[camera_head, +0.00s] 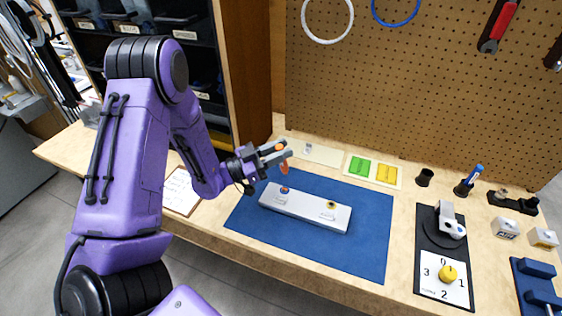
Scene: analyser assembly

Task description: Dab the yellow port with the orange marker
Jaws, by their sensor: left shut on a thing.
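A white bar-shaped block (305,209) lies on the blue mat (375,235). Near its right end is a port with a yellow ring and dark centre (331,205). Near its left end is a second port (284,190), coloured blue and orange. My left gripper (281,152) is shut on the orange marker (284,167), which points down. The marker is above and behind the left end of the block, apart from the yellow port. My right gripper is not in view.
Green and yellow pieces (373,170) lie on a pale tray behind the mat. A dark cup (425,177) and a blue marker in a holder (468,182) stand to the right. A black-based device with a yellow knob (448,273) is right of the mat. A pegboard closes off the back.

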